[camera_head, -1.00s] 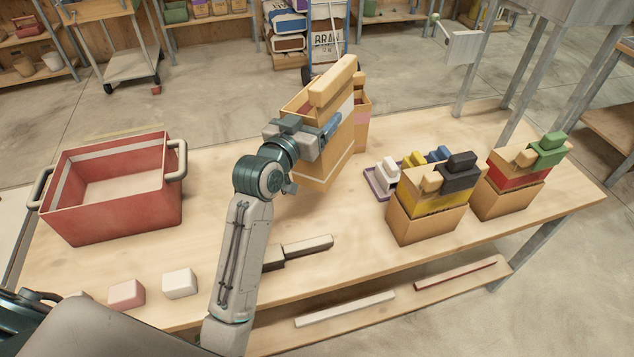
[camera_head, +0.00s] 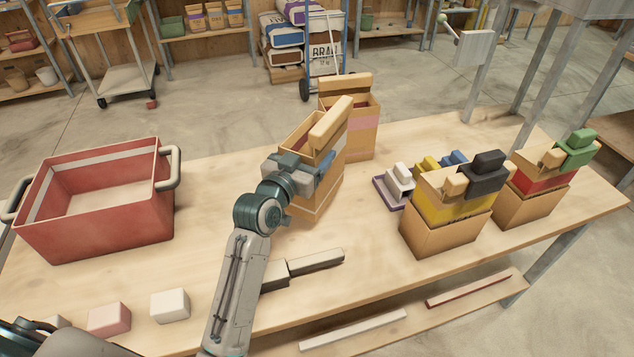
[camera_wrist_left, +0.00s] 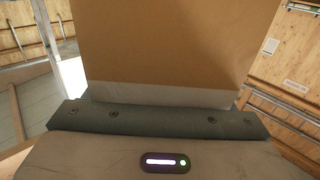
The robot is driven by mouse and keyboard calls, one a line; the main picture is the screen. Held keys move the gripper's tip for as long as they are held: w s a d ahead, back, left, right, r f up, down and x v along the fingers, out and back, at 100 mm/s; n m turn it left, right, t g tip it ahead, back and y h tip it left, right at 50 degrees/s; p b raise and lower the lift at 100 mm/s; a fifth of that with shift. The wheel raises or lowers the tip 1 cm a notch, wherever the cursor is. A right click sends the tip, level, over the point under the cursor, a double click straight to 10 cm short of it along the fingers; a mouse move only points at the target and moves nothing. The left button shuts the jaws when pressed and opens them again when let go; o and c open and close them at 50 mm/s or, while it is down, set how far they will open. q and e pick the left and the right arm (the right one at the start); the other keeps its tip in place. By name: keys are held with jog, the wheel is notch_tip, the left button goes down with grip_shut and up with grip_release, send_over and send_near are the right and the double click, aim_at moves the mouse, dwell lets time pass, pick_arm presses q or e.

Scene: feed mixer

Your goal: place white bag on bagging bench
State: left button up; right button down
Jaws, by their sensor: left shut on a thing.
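My left gripper (camera_head: 306,172) is shut on the white bag (camera_head: 322,187), a tan open-topped bag with a white band near the top and a tan block along its rim. The bag is upright over the middle of the wooden bagging bench (camera_head: 240,215). I cannot tell whether its base touches the wood. In the left wrist view the tan bag wall (camera_wrist_left: 170,45) and its pale lower band fill the space just beyond the jaw. The fingertips are partly hidden by the bag.
A pink-banded bag (camera_head: 364,137) stands just behind the held bag. Yellow-banded (camera_head: 445,235) and red-banded (camera_head: 527,208) bags stand at right, near a small purple tray (camera_head: 381,194). A red bin (camera_head: 100,225) is at left.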

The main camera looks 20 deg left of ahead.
pick_arm(q)
notch_tip(320, 180, down, 5)
jog(key=shift+f, duration=0.55)
pick_arm(e)
jog(key=shift+s+a, duration=0.4)
jog(key=shift+s, duration=0.05)
jog(key=shift+d, duration=0.1)
pick_arm(q)
jog(key=shift+f, duration=0.15)
jog(key=o, duration=1.9)
jog(key=shift+o, duration=0.2)
pick_arm(e)
jog(key=shift+w+d, duration=0.3)
jog(key=shift+w, duration=0.05)
